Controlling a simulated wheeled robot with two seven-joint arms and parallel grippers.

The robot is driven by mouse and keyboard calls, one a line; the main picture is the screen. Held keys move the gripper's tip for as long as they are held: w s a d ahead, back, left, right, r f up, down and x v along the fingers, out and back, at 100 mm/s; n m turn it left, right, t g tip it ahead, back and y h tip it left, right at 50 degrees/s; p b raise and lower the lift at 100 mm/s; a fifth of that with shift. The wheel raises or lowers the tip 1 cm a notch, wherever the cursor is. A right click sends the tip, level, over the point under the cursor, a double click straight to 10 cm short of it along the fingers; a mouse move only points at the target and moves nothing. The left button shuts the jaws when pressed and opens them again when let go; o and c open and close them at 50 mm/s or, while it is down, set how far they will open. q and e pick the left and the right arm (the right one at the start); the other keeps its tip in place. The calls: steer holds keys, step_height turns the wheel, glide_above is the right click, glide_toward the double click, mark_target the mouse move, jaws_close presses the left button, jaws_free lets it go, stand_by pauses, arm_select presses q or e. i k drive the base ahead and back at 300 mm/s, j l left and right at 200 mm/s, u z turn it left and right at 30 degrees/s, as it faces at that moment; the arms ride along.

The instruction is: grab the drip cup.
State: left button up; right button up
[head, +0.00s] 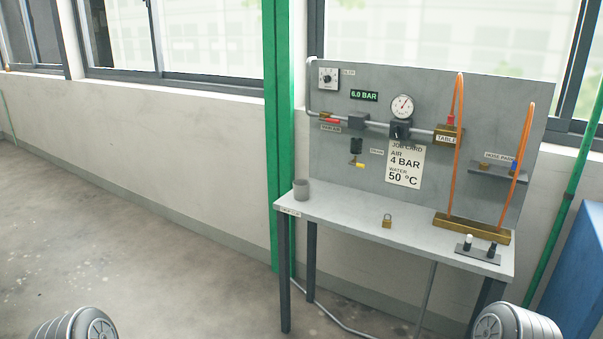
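The drip cup appears to be the small grey cup (301,189) standing upright at the left end of the grey bench top (345,214). Nothing touches it. My grippers are not in view.
A grey panel (340,185) with gauge, pipes and valves rises behind the bench. A brass padlock (387,221), a brass manifold (472,228) with orange hoses and a small switch plate (478,254) are on the bench. A green post (278,120) stands left. The left floor is clear.

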mark_target(301, 190)
steer(key=i+j+z, duration=0.45)
steer(key=i, duration=0.2)
steer(key=i+j+z, duration=0.35)
steer(key=i, duration=0.2)
steer(key=i+j+z, duration=0.3)
steer(key=i+j, duration=0.15)
steer(key=j, duration=0.2)
